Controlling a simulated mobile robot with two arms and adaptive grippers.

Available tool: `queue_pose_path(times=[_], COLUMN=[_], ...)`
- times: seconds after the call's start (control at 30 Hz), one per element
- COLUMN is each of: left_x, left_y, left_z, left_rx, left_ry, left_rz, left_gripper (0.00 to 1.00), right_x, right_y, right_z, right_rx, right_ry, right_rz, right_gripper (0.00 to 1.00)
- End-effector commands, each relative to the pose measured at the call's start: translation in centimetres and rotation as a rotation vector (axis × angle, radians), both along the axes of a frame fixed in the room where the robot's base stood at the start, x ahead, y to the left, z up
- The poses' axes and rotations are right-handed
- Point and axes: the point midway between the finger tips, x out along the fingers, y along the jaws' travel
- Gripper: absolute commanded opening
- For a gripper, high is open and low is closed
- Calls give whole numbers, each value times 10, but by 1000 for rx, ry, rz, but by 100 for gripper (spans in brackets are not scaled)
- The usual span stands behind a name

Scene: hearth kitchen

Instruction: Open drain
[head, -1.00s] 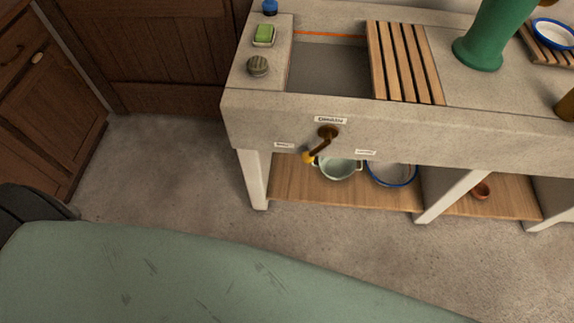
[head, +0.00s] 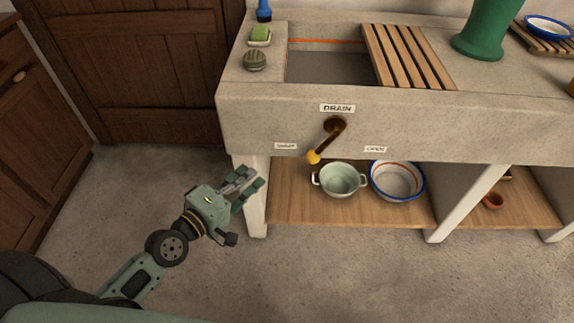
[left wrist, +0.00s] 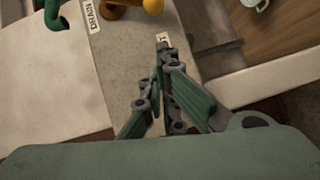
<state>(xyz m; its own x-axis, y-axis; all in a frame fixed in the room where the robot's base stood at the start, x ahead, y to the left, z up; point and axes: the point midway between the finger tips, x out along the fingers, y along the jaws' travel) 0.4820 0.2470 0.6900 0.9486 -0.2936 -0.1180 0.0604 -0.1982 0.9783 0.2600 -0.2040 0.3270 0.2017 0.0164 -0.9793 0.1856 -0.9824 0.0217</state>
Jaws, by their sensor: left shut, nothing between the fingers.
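The drain lever (head: 328,140) is a brass handle on the front of the stone sink, under the DRAIN label (head: 337,108). Its yellow knob (head: 314,157) hangs down and to the left, toward the left label (head: 285,146) and away from the OPEN label (head: 375,149). In the left wrist view the lever (left wrist: 122,10) shows at the top edge, beyond the fingertips. My left gripper (head: 250,182) is shut and empty, left of and below the knob, apart from it, near the sink's left leg. My right gripper is not in view.
The sink basin (head: 330,68) has a slatted wooden rack (head: 408,55) beside it. A pale green pot (head: 340,180) and a blue-rimmed bowl (head: 397,181) stand on the shelf (head: 300,207) below. The sink's left leg (head: 255,200) is close to my left gripper. Floor in front is clear.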

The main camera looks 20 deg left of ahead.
Motion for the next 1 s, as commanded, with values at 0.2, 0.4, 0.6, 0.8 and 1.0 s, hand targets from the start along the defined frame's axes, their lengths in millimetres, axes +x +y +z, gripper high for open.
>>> queue_pose_path(times=[0.2,0.4,0.6,0.8,1.0], left_x=[0,1,17,51,89], left_y=[-2,-2,-6,-17,-29], left_z=[5,5,5,2,-4], left_rx=[-14,-13,-14,-15,-14], left_ry=[-7,-7,-10,-11,-9], left_rz=[-4,-3,0,0,-1], left_gripper=[0,0,0,0,0], right_x=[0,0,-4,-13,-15], right_y=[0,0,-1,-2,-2], right_z=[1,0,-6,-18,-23], right_rx=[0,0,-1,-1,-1], right_ry=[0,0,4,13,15], right_rz=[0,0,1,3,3], right_gripper=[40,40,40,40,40])
